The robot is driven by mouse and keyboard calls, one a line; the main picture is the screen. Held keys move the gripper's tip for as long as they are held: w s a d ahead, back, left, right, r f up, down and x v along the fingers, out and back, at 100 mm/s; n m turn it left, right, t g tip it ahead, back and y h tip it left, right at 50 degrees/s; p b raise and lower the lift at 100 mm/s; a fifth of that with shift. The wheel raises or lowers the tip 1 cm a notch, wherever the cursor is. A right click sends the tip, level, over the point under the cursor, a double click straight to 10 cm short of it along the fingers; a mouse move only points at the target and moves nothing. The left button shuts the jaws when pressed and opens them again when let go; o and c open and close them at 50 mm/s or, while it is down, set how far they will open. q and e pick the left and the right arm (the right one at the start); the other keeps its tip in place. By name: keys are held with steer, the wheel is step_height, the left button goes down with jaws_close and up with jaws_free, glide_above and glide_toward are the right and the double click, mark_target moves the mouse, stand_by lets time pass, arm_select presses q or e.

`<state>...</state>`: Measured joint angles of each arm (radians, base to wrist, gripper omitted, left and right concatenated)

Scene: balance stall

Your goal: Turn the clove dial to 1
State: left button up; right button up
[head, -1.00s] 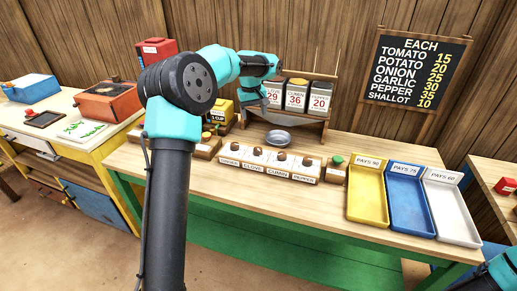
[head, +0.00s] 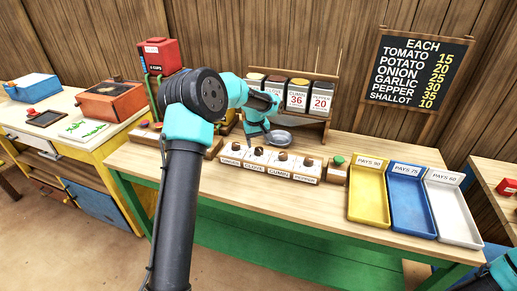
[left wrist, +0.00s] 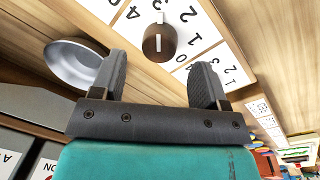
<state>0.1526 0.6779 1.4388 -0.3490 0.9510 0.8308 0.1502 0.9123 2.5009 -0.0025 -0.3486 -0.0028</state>
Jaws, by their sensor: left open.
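The dial panel (head: 270,165) on the green-legged table carries a row of brown knobs, labelled ginger, clove, cumin and pepper. The clove dial (head: 258,151) is second from the left. My left gripper (head: 268,141) is above the back of the panel, near the clove and cumin dials. In the left wrist view my left gripper (left wrist: 161,72) is open and empty. A brown knob (left wrist: 159,43) with a white mark lies just beyond the gap between its fingers, apart from them. Which knob this is, and the number it points to, I cannot tell for sure. My right gripper is out of view.
A metal bowl (head: 281,136) stands behind the panel, below the spice dispensers (head: 298,95); it also shows left of the fingers in the wrist view (left wrist: 76,62). A green button (head: 338,160) is right of the panel. Yellow, blue and white trays (head: 369,195) fill the table's right side.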

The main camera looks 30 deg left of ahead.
mark_target(259, 149)
arm_select(q)
steer(key=shift+w+d+f, duration=0.1)
steer(key=shift+f, duration=1.8)
steer(key=shift+c, duration=0.4)
steer(key=c, duration=0.8)
steer(key=shift+c, duration=0.2)
